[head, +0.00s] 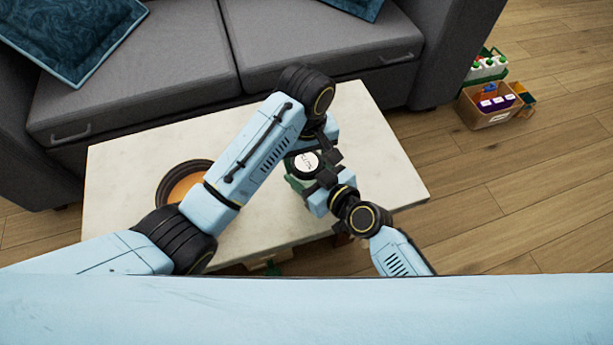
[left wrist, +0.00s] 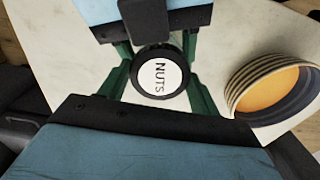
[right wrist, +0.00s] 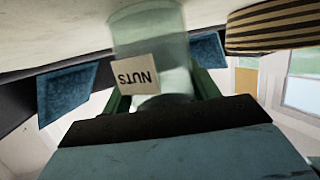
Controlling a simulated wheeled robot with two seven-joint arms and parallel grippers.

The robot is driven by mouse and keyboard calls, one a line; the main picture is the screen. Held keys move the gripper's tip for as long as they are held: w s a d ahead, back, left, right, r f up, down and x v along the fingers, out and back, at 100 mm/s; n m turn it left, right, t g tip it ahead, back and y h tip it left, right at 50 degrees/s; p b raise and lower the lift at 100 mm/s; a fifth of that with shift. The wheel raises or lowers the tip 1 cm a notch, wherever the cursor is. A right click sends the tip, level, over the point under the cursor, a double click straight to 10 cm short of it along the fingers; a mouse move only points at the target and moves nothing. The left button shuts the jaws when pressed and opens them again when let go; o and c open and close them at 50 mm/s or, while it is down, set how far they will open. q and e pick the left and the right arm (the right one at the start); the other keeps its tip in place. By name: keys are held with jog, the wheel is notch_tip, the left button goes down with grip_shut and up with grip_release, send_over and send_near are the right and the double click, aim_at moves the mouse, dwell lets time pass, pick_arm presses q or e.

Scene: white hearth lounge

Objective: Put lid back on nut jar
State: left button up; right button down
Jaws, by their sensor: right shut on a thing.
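The round lid (left wrist: 160,76), dark-rimmed with a white "NUTS" disc, shows in the left wrist view. It also shows in the head view (head: 306,162) above the table. The clear nut jar (right wrist: 148,32) carries a "NUTS" label and appears upside down in the right wrist view. My right gripper (right wrist: 160,88) is shut on the jar's sides. My left gripper (left wrist: 160,80) has its green fingers spread on either side of the lid, apparently open. The lid lies over the jar's top; the contact between them is hidden.
A round striped container (head: 168,180) with orange contents stands on the white table (head: 385,165), left of the jar. A grey sofa (head: 180,55) is behind. Boxes (head: 485,105) sit on the floor at right. The table's right end is clear.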

pick_arm(q)
jog(key=shift+c, duration=1.4)
jog(key=o, duration=1.2)
jog(key=shift+r, duration=0.1)
jog(key=r, duration=0.6)
jog(key=shift+w+r, duration=0.2)
jog(key=shift+s+r, duration=0.2)
jog(key=shift+r, duration=2.55)
pick_arm(e)
jog(key=shift+c, duration=1.5)
grip_release()
